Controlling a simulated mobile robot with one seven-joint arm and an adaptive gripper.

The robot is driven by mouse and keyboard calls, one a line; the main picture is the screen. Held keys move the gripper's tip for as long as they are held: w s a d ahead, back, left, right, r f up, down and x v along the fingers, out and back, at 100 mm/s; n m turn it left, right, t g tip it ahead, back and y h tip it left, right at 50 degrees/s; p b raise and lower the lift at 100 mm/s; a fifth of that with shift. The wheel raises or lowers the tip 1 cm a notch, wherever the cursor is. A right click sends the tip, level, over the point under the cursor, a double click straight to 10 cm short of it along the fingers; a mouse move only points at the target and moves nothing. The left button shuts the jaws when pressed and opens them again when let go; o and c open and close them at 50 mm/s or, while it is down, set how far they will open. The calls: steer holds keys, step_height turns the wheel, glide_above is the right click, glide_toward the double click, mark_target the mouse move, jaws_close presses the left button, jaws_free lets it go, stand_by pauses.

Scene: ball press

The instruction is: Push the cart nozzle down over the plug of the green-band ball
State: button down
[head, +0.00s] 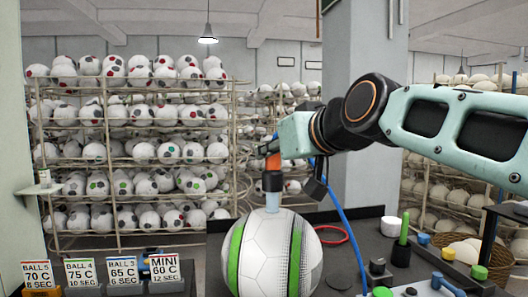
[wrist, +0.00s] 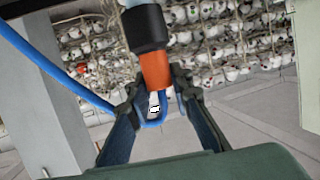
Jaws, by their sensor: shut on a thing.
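The green-band ball (head: 272,258) is white with bright green and black bands and sits at the front centre of the head view. The cart nozzle (head: 272,181) has an orange body, a dark grey collar and a pale tip. It stands upright over the ball's top, its tip at or very near the surface; I cannot tell whether it touches. My gripper (head: 270,148) is shut on the nozzle's upper part. In the wrist view my gripper (wrist: 158,98) has the orange nozzle (wrist: 155,68) between its fingers. The plug is hidden under the tip.
A blue hose (head: 340,232) hangs from the nozzle to the dark bench. Sign cards (head: 80,273) stand at the front left. A green-handled tool (head: 404,230), a white cup (head: 390,226) and small knobs stand at right. Ball racks (head: 140,130) fill the back.

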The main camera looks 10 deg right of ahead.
steer(key=shift+f+b, duration=1.35)
steer(key=c, duration=1.7)
jaws_free()
steer(key=shift+r, duration=0.1)
steer(key=shift+o, duration=0.2)
steer(key=v, duration=1.2)
steer(key=shift+s, duration=0.1)
